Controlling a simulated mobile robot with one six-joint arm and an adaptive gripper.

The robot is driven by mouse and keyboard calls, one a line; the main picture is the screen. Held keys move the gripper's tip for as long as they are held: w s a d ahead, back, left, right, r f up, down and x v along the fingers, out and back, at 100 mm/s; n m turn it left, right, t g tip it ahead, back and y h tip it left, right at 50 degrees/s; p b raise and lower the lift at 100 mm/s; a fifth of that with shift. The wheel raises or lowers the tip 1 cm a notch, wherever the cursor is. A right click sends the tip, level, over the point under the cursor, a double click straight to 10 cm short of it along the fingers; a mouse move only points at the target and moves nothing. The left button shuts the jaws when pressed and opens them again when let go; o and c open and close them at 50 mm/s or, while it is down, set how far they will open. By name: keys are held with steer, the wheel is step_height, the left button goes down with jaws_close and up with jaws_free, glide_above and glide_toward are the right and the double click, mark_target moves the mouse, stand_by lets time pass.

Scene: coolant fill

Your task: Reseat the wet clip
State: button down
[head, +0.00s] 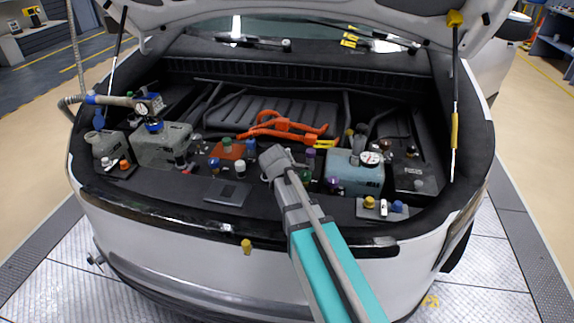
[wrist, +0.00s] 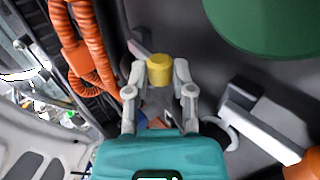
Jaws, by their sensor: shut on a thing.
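My gripper (wrist: 160,75) shows in the wrist view with both fingers closed in on a short yellow cylindrical piece (wrist: 160,68). I cannot tell for sure whether this piece is the clip, or whether it is wet or touches the dark panel behind it. In the head view my gripper (head: 273,158) is over the middle of the open car bay, and the yellow piece is hidden there.
Orange cables (head: 285,127) lie behind my gripper and also show in the wrist view (wrist: 88,55). A grey tank (head: 162,146) stands left and a bluish tank (head: 352,174) right. Small coloured caps crowd the bay.

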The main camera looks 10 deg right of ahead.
steer(key=shift+a, duration=0.1)
steer(key=shift+c, duration=2.3)
jaws_free()
steer(key=shift+r, duration=0.1)
